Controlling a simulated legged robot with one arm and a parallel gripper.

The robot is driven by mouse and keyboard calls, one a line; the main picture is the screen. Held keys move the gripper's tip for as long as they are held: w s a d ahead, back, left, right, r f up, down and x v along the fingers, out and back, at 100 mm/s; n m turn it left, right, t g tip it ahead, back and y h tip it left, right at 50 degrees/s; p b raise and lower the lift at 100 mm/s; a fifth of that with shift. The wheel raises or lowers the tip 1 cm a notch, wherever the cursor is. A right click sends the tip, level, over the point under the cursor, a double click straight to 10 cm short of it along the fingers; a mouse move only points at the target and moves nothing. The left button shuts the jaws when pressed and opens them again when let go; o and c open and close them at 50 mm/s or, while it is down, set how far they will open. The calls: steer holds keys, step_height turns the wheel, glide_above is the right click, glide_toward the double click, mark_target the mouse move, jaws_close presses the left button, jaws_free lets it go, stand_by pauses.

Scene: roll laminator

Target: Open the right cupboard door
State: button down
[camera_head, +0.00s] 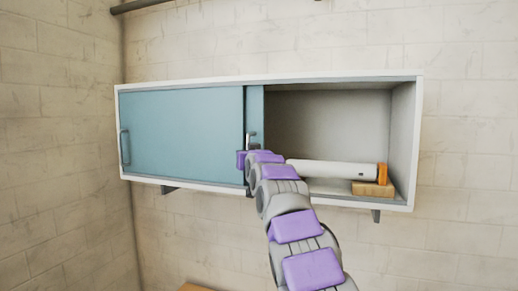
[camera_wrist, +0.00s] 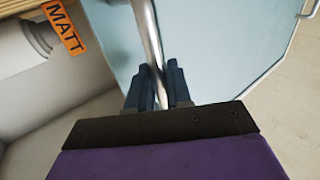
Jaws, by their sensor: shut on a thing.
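The wall cupboard (camera_head: 300,78) has two blue sliding doors. The left door (camera_head: 185,130) covers the left half. The right door (camera_head: 257,105) shows only as a narrow strip beside it, most of it hidden behind the left door, and the right half stands open. The right door's metal handle (camera_head: 251,137) is near the middle of the cupboard. My gripper (camera_wrist: 160,78) is shut on this handle bar (camera_wrist: 147,30), with a dark finger on each side of it. The gripper also shows in the head view (camera_head: 248,154), partly hidden by my own arm.
The open compartment holds a white roll (camera_head: 330,170) with an orange end and a small yellow-brown box (camera_head: 372,188). An orange label reading MATT (camera_wrist: 64,28) shows in the wrist view. The left door has its own handle (camera_head: 125,147). Brick walls surround the cupboard.

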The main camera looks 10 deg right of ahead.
steer(key=shift+w+a+f, duration=0.2)
steer(key=shift+w+a, duration=0.25)
steer(key=shift+a, duration=0.1)
steer(key=c, duration=1.5)
jaws_free()
steer(key=shift+o, duration=1.3)
steer(key=shift+w, duration=0.2)
steer(key=s+b, duration=0.6)
steer(key=s, duration=1.1)
steer(key=shift+s+d, duration=0.2)
steer(key=shift+d, duration=0.05)
